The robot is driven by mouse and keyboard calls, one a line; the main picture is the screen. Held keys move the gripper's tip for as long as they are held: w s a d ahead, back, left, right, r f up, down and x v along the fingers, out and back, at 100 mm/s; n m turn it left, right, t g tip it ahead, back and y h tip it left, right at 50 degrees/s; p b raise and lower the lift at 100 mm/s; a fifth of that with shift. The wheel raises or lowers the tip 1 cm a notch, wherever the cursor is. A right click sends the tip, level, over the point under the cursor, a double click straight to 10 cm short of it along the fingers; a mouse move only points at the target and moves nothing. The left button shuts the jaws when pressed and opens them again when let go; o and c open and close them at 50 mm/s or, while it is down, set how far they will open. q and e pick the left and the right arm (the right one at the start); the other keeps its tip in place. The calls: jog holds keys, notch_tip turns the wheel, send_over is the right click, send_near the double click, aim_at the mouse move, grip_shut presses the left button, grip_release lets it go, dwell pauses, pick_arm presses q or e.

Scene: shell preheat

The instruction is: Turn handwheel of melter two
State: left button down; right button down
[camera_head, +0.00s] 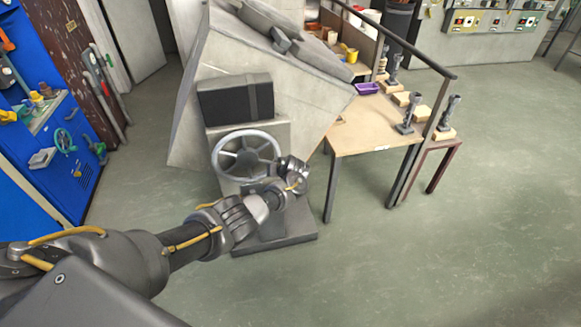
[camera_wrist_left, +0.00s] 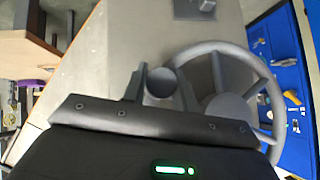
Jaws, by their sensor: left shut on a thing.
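The grey spoked handwheel (camera_head: 246,157) is on the front of the melter (camera_head: 270,75), below a dark box. It also shows in the left wrist view (camera_wrist_left: 229,108), at the right. My left gripper (camera_head: 292,172) is at the wheel's lower right side. In the left wrist view its two fingers (camera_wrist_left: 162,84) stand on either side of a round grey handle (camera_wrist_left: 160,80) beside the wheel's rim, and they are shut on it. My left forearm and wrist hide part of the melter's base. My right gripper is in neither view.
A wooden workbench (camera_head: 372,130) with upright tools and a purple tray (camera_head: 367,88) stands right of the melter. A blue cabinet (camera_head: 70,165) with small items is at the left. The green floor at the right is clear.

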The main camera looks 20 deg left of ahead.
pick_arm(q)
jog(key=shift+a+f, duration=0.1)
jog(key=shift+a, duration=0.1)
dwell(0.3)
jog(key=c, duration=1.5)
grip_release()
jog(key=o, duration=0.4)
jog(key=shift+a+f, duration=0.15)
jog(key=shift+f, duration=0.1)
jog(key=shift+s+d+r, duration=0.1)
jog(key=shift+d+r, duration=0.2)
jog(key=p+v, duration=0.3)
jog(key=v, duration=0.7)
jog(key=shift+p, duration=0.35)
